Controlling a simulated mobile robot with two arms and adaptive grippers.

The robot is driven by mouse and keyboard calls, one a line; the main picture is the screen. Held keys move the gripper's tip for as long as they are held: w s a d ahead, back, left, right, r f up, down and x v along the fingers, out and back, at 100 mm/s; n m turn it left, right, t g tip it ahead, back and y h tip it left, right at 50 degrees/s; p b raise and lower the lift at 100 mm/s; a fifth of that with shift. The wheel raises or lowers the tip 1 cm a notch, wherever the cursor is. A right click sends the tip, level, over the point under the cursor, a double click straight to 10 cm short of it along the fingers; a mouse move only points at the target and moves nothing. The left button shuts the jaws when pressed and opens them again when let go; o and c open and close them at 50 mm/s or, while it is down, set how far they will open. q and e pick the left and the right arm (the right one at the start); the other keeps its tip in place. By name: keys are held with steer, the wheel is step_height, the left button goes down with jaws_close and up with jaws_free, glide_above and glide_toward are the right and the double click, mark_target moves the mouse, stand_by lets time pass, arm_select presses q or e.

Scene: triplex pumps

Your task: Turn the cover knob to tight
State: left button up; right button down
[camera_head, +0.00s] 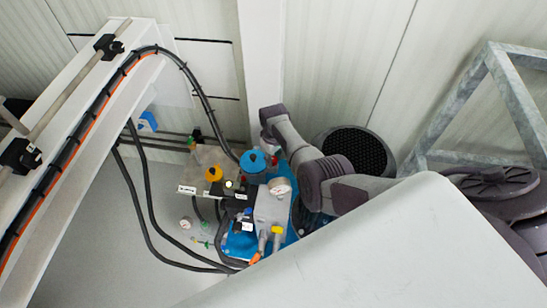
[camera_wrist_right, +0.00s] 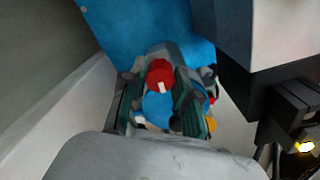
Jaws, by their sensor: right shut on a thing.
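A pump unit has a round blue cover knob (camera_head: 252,161) on its top, at the middle of the head view. A red piece (camera_wrist_right: 159,76) with a white mark shows between the fingertips. I cannot read a tight mark. My left gripper is not in view.
A white beam (camera_head: 90,100) runs at the left. A black round grille (camera_head: 355,153) and a grey metal frame (camera_head: 515,95) stand at the right.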

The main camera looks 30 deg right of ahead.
steer(key=shift+m, duration=0.3)
steer(key=m, duration=0.3)
steer(key=shift+p, duration=0.35)
steer(key=m, duration=0.9)
steer(key=shift+p, duration=0.3)
steer(key=m, duration=0.4)
steer(key=shift+m, duration=0.6)
